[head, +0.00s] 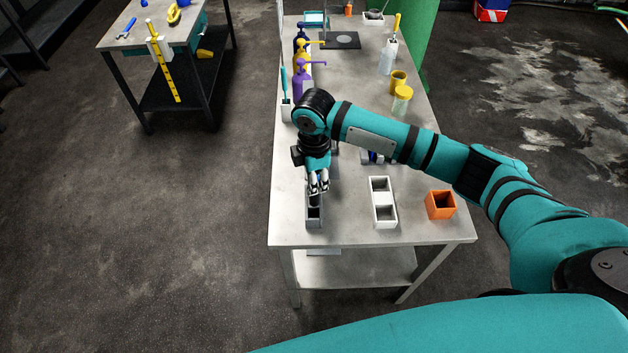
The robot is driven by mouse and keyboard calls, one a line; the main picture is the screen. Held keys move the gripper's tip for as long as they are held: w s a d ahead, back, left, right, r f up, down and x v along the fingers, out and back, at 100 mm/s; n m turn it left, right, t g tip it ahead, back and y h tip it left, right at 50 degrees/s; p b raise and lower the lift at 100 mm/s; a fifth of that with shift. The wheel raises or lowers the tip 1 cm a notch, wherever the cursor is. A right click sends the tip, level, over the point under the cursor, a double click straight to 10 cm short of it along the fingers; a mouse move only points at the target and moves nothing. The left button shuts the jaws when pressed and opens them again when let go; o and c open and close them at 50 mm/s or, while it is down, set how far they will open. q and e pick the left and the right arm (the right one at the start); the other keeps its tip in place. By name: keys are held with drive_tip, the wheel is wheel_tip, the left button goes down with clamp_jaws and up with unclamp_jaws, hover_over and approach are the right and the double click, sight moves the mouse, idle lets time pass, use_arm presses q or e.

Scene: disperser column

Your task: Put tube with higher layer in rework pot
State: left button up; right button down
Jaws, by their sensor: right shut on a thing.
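My right gripper (318,187) points down over the near left part of the table. It is shut on a small dark thing, likely a tube (314,201), mostly hidden by the fingers. This thing is just above or inside a dark grey open box (314,218); I cannot tell which. No layer can be made out on it. An orange square open pot (440,206) stands at the right, but no label shows which pot is for rework. A white holder (384,219) with two open compartments stands between them. My left gripper is out of view.
Small dark blue items (378,157) are partly hidden behind my right arm. Pump bottles (303,80) line the table's left edge. A yellow-lidded jar (402,98) and a yellow cup (398,80) stand farther back. The table's (350,238) front strip is bare.

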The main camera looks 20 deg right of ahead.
drive_tip(key=shift+r, duration=1.4)
idle(0.4)
